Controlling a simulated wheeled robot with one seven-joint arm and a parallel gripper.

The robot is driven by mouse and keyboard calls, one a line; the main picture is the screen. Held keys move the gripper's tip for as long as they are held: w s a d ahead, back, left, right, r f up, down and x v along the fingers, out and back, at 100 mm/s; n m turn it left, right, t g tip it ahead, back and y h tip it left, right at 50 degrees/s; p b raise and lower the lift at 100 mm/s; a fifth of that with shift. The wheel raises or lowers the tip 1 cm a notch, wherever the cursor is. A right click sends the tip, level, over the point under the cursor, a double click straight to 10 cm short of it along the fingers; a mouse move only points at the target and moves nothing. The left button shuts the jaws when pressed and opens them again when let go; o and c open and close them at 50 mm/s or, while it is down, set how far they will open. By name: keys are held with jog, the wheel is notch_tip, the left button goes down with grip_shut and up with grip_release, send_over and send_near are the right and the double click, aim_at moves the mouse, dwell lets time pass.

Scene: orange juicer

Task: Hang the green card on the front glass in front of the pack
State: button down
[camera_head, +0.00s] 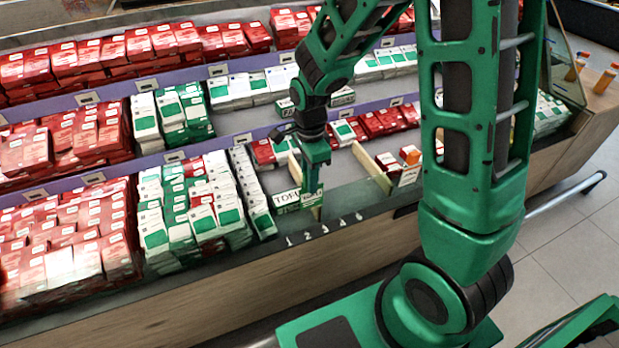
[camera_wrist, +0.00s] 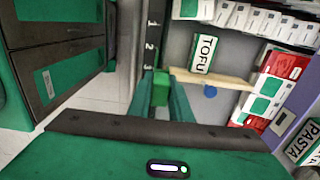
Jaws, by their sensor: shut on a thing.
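My gripper (camera_wrist: 160,98) points at the front edge of the shelf, its two green fingers closed around a small green piece (camera_wrist: 160,88). That piece appears to be the green card, seen nearly end-on, so its face is hidden. In the head view my gripper (camera_head: 315,188) is low at the front of the case. A white-and-green pack lettered TOFU (camera_head: 287,200) stands just left of it; it also shows in the wrist view (camera_wrist: 203,53), beyond the fingers. The front glass is hard to make out along the numbered front edge (camera_head: 325,229).
A wooden divider (camera_wrist: 225,80) lies close beyond the fingers; another divider (camera_head: 372,168) stands to the right in the head view. Rows of red and white-green boxes (camera_head: 190,210) fill the left. An orange-topped item (camera_head: 410,155) stands right of the bare shelf section.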

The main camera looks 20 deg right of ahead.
jog(key=shift+f, duration=2.4)
jog(key=c, duration=1.5)
grip_release()
jog(key=shift+c, duration=0.2)
notch_tip(320, 180, up, 10)
jog(key=shift+w+r, duration=0.15)
jog(key=shift+r, duration=0.25)
